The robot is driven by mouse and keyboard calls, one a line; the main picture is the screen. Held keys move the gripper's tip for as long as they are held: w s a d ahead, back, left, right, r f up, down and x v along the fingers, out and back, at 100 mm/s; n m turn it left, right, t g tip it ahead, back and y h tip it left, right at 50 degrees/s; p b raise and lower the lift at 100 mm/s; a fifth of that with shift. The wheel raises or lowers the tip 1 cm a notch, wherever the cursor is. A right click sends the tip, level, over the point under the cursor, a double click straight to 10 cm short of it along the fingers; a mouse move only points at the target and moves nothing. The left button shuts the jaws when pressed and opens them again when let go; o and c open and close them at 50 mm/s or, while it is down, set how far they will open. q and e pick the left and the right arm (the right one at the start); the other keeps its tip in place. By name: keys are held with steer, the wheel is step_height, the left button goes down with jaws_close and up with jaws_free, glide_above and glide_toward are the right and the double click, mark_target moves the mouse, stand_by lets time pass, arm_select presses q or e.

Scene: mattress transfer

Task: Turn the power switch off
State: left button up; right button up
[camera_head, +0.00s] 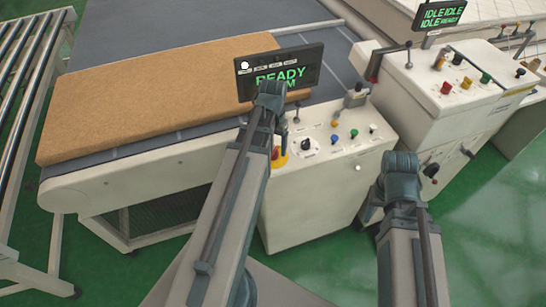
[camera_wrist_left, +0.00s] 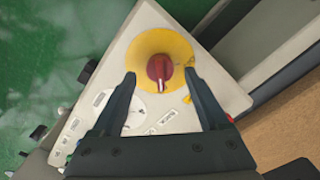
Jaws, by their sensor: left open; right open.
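The power switch, a red rotary knob (camera_wrist_left: 160,68) on a round yellow plate (camera_wrist_left: 150,45), is on the white control box, seen in the left wrist view. In the head view it is mostly hidden behind my left arm, with some yellow (camera_head: 281,161) showing. My left gripper (camera_wrist_left: 160,76) is open, with its fingertips on either side of the knob; contact cannot be told. My right gripper (camera_head: 373,207) is open, low in front of the control box, its fingers hardly visible.
The control box (camera_head: 310,205) carries a dial, coloured buttons and a READY display (camera_head: 310,70). A brown mattress (camera_head: 150,95) lies on the conveyor. A second white console (camera_head: 440,110) stands right. Green floor (camera_head: 480,240) is open at lower right.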

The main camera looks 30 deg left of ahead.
arm_select(q)
step_height(320, 180, down, 2)
steer(key=shift+f+b, duration=0.2)
steer(key=shift+b, duration=0.55)
arm_select(e)
step_height(320, 180, down, 2)
steer(key=shift+f, duration=0.25)
arm_select(q)
jaws_close()
